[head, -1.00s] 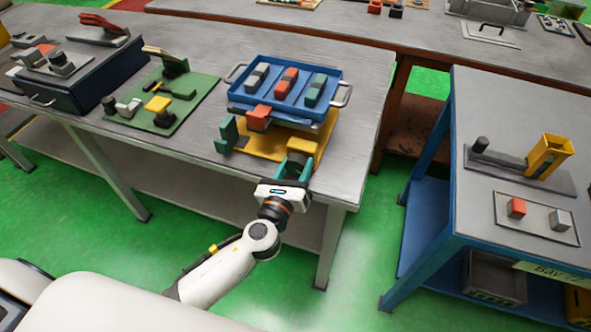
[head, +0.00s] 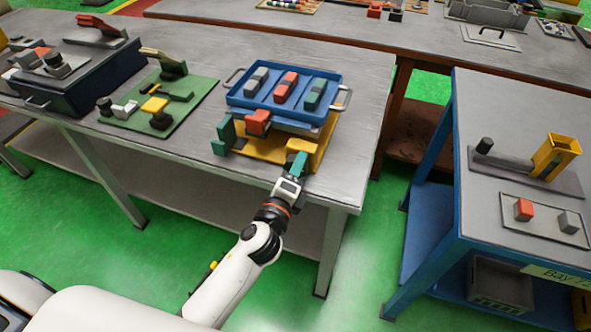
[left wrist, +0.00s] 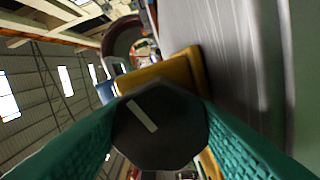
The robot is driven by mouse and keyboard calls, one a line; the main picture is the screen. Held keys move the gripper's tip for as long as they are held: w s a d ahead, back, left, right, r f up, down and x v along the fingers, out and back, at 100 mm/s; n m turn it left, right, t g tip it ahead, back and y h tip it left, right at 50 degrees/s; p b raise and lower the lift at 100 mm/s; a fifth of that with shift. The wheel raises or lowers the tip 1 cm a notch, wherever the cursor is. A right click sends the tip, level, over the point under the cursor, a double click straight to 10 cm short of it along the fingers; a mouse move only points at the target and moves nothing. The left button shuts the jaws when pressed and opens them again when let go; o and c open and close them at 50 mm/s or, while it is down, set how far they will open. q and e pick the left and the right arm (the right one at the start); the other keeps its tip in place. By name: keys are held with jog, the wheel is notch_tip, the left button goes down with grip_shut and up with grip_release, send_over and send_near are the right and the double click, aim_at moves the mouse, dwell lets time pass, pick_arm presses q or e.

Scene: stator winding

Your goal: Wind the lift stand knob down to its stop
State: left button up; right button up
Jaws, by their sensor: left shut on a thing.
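The lift stand (head: 262,150) has a yellow base and stands at the front right corner of the grey table. A blue tray (head: 331,104) with two handles sits on top of it. The knob (left wrist: 160,126) is dark and many-sided with a white line, which slants in the left wrist view. My left gripper (head: 298,163) is at the stand's front, its teal fingers shut on the knob, one on each side. In the head view the fingers and wrist hide the knob. My right gripper is in neither view.
The tray holds several grey, red and green blocks. A green bracket (head: 225,130) and a red block (head: 258,121) are at the stand's left. A green board (head: 190,108) with clamps lies further left. A blue-framed bench (head: 470,205) stands to the right.

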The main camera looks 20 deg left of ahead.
pick_arm(q)
jog(key=n, duration=0.3)
jog(key=shift+n, duration=0.4)
jog(key=n, duration=0.2)
jog(key=shift+n, duration=0.4)
jog(key=n+p, duration=0.1)
jog(key=n, duration=0.2)
jog(key=shift+n+p, duration=0.55)
jog(key=shift+n, duration=1.55)
jog(key=o, duration=1)
